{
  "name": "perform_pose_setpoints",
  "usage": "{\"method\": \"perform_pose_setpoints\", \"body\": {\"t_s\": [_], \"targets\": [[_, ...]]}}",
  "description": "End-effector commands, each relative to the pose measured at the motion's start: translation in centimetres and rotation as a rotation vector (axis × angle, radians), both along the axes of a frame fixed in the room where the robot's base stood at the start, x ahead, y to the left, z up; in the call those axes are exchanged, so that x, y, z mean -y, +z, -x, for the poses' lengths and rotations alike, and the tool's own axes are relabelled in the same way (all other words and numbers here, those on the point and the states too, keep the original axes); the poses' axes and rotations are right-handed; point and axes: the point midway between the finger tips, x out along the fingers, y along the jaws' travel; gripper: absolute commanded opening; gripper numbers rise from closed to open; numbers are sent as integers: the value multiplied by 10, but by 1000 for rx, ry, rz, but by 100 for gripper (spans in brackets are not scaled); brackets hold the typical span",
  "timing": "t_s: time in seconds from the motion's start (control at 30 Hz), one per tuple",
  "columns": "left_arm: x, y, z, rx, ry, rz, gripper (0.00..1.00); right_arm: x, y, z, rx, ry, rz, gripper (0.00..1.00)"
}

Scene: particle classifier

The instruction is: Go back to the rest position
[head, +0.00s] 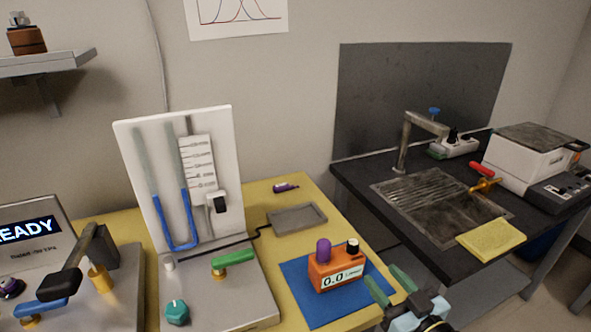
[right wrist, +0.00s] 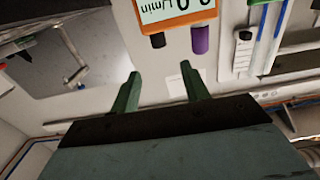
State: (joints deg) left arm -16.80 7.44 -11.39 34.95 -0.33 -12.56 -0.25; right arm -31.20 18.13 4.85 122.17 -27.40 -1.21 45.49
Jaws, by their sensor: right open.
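My right gripper (head: 380,273) is at the bottom of the head view, with its two green fingers apart and nothing between them. It is just to the right of an orange flow meter (head: 322,275) that stands on a blue mat (head: 300,304). In the right wrist view, the open fingers (right wrist: 159,70) point up toward the meter (right wrist: 185,22), which shows upside down at the top edge. A clear gap lies between fingertips and meter. The meter has a purple knob, a black knob and a display reading 0.0. My left gripper is not in view.
A white manometer panel (head: 140,150) stands on a metal base on the yellow table. A grey tray (head: 297,218) and a purple item (head: 285,187) lie behind the mat. A black bench with a sink (head: 440,215) and yellow cloth (head: 491,240) is at right.

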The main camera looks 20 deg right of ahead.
Motion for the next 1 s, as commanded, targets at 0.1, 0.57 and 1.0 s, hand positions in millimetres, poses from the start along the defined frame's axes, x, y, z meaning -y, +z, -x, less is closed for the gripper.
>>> {"method": "perform_pose_setpoints", "body": {"t_s": [0.1, 0.57, 1.0], "targets": [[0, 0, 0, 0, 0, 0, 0, 0, -1, 0, -9, -10, 1, 46], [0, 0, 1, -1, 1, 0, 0, -16, -69, 49, -612, -232, 63, 46], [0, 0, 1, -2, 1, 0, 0, -77, -99, 144, -1175, -4, 167, 46]]}}
